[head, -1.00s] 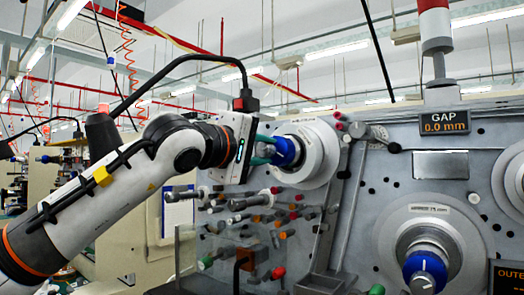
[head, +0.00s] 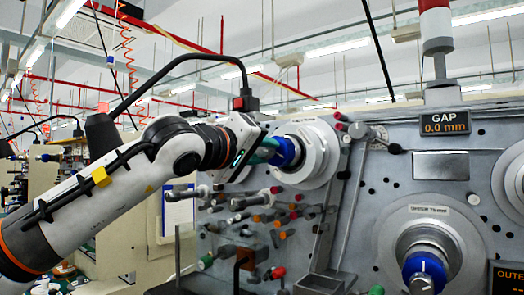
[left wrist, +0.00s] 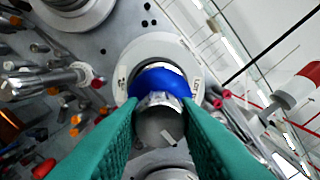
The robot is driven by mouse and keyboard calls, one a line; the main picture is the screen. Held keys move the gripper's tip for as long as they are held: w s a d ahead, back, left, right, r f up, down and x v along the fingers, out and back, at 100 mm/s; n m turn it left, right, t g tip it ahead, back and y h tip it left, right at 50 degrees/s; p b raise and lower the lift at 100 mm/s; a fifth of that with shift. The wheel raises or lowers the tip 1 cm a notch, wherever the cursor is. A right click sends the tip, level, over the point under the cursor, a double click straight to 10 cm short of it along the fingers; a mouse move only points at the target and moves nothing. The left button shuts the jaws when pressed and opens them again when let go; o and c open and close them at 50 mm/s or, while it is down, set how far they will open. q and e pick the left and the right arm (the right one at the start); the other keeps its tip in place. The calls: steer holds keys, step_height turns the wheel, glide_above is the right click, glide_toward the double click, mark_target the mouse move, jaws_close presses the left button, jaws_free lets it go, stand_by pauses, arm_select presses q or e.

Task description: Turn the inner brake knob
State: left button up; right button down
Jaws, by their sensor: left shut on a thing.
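The upper blue knob (head: 287,152) sits at the centre of a pale round spindle disc (head: 318,145) on the grey machine panel. My left gripper (head: 277,152) reaches it from the left, its green fingers closed on the knob. In the left wrist view the blue knob (left wrist: 162,82) and its silver front lie between the two green fingertips (left wrist: 160,103). A second blue knob (head: 425,268) with a white mark sits on the lower spindle, apart from my gripper. My right gripper is not in view.
Several pegs and rollers with coloured ends (head: 262,210) stick out of the panel below my left gripper. A slanted metal arm (head: 333,210) runs down beside the upper spindle. A display (head: 445,122) reads GAP 0.0 mm.

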arm_select(q)
steer(key=shift+d+f, duration=0.1)
steer(key=shift+f, duration=0.1)
steer(key=o, duration=1)
steer(key=shift+r, duration=0.1)
steer(key=shift+c, duration=0.2)
steer(key=shift+s+a+b, duration=0.4)
steer(key=shift+s+b, duration=0.05)
steer(key=b+v, duration=0.4)
steer(key=v, duration=0.7)
steer(key=shift+d, duration=0.1)
